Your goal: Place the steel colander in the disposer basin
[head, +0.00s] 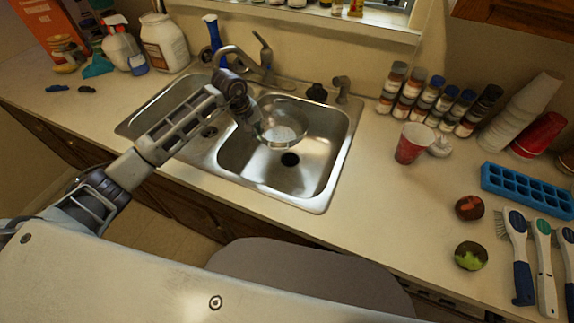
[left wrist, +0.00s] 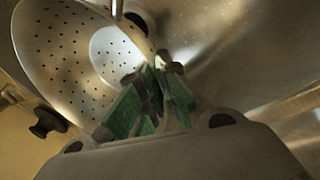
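The steel colander (head: 284,122) is a round, shiny bowl with small holes. In the head view it hangs at the back left of the right basin, overlapping the divider and back wall. The right basin (head: 262,173) has a dark drain opening (head: 290,160), so it appears to be the disposer basin. My left gripper (head: 256,124) comes in from the left and is shut on the colander's rim. In the left wrist view its green-padded fingers (left wrist: 150,103) meet at the rim of the perforated colander (left wrist: 72,62). How high the colander is above the basin floor is unclear. My right gripper is out of view.
The faucet (head: 265,60) stands behind the sink. The left basin (head: 165,108) lies partly under my left arm. Several spice jars (head: 432,103), a red cup (head: 412,144) and a blue ice tray (head: 528,188) are on the right counter. The front of the right basin is clear.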

